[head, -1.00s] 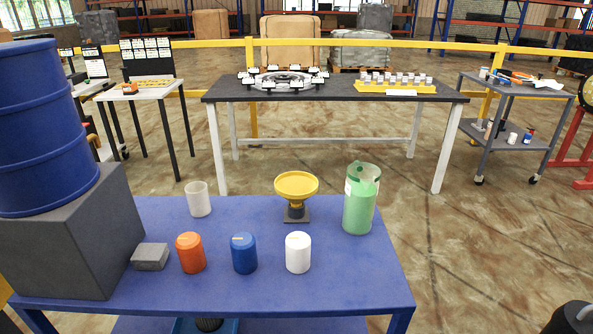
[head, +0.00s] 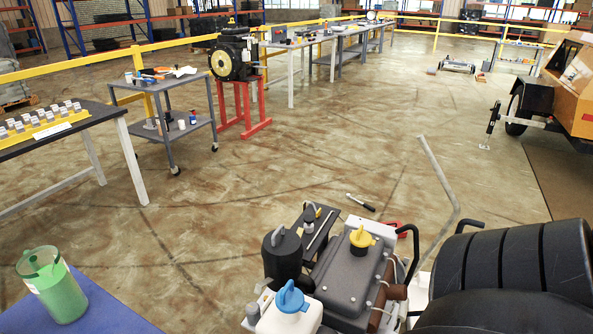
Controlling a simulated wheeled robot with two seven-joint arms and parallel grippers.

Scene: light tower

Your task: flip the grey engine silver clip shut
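An engine with a grey cover (head: 347,274) stands at the bottom, right of centre, in the head view. It has a yellow cap (head: 361,238) on top, a black canister (head: 281,256) at its left and a white tank (head: 283,319) with a blue cap (head: 290,297) in front. I cannot make out a silver clip on it for sure, nor whether one is open or shut. Neither of my grippers is in view.
A large black ribbed body (head: 520,265) fills the lower right. A pale bent bar (head: 440,180) rises behind the engine. A blue table (head: 105,312) with a green jug (head: 55,290) is at lower left. A dark engine (head: 233,60) sits on a red stand (head: 242,108).

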